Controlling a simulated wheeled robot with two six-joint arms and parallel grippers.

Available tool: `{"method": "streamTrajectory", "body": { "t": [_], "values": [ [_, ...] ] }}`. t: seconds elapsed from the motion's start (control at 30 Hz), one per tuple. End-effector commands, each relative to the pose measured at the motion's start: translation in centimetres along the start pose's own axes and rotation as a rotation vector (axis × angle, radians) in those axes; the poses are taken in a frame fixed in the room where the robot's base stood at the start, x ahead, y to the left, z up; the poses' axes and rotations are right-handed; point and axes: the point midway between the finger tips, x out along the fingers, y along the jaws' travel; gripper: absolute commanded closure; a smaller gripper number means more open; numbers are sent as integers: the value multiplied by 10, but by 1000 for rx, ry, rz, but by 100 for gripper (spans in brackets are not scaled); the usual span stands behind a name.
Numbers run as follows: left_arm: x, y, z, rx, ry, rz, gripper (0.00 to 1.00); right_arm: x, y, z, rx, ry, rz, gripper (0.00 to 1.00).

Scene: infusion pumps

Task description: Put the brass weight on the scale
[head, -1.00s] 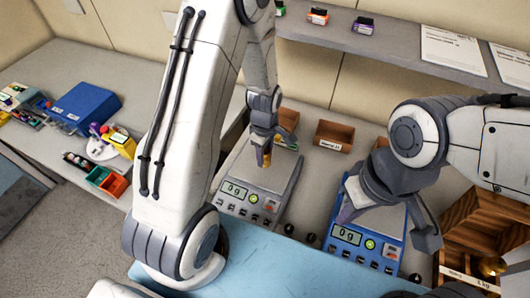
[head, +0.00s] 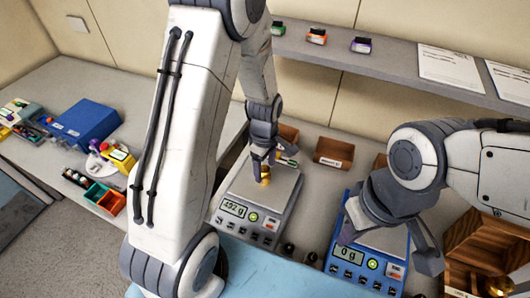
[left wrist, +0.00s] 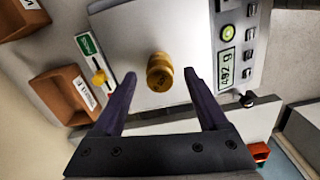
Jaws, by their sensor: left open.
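The brass weight (head: 265,176) stands on the plate of the grey scale (head: 282,194). In the left wrist view the weight (left wrist: 160,72) sits on the plate just beyond and between the fingertips, with gaps on both sides. My left gripper (head: 265,158) is open above the weight. The grey scale's display (head: 234,209) shows a non-zero reading that looks like 492 g. My right gripper (head: 388,243) is over the blue scale (head: 362,257), its fingers spread apart with nothing seen between them. The blue scale reads 0 g.
Small brown bins (head: 334,152) stand behind the scales. A wooden box (head: 482,243) with a brass piece (head: 499,284) is at the right. A blue case (head: 87,123) and coloured trays (head: 103,197) lie on the left counter. A shelf (head: 400,64) runs along the back.

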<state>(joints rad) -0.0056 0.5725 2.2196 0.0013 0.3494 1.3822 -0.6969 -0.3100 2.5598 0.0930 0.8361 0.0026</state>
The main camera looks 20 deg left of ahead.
Motion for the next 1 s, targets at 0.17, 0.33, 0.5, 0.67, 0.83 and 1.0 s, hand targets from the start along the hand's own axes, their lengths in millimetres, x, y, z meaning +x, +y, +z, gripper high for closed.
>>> {"method": "streamTrajectory", "body": {
  "t": [0.17, 0.33, 0.5, 0.67, 0.83, 1.0],
  "values": [
    [-38, 2, 0, 0, 2, 10, 24, 9, 1, 1, -1, 0, 0, 100],
    [-70, 1, 0, 0, 1, 6, 24, 14, 1, 1, -1, 0, 0, 100],
    [-89, 0, 0, 1, 0, 2, 24, 16, 1, 1, -1, 0, 0, 100],
    [-106, -8, 25, 174, -3, 9, 24, 16, 1, 1, -1, 0, 0, 100],
    [-134, -51, 96, 783, -15, 37, 24, 16, 1, 1, -1, 0, 0, 100],
    [-152, -115, 149, 1453, -29, 67, 24, 16, 1, 1, -1, 0, 0, 100]
  ]
}}
